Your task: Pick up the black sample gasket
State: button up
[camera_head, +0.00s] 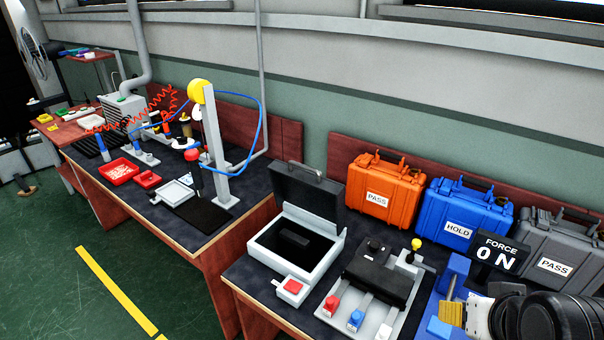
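I cannot pick out the black sample gasket with certainty. A small dark block (295,238) lies inside the open light-grey case (327,262), whose black lid stands raised, but its shape is too dark to identify. A black rounded part at the bottom right corner looks like part of my arm. No gripper fingers show, and the part covers some of the force station beside it.
Orange (385,190), blue (463,213) and grey (556,250) cases stand along the back. A black fixture (380,275) with coloured knobs is right of the open case. A force display (497,252) reads 0 N. A red tray (118,172) sits on the left bench.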

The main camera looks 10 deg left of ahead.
aim_at(298, 240)
jog(key=l+u, duration=0.15)
jog(key=u, duration=0.2)
jog(key=k+l+u, duration=0.1)
jog(key=u, duration=0.25)
jog(key=l+u, duration=0.1)
jog(key=u, duration=0.25)
jog(key=k, duration=0.05)
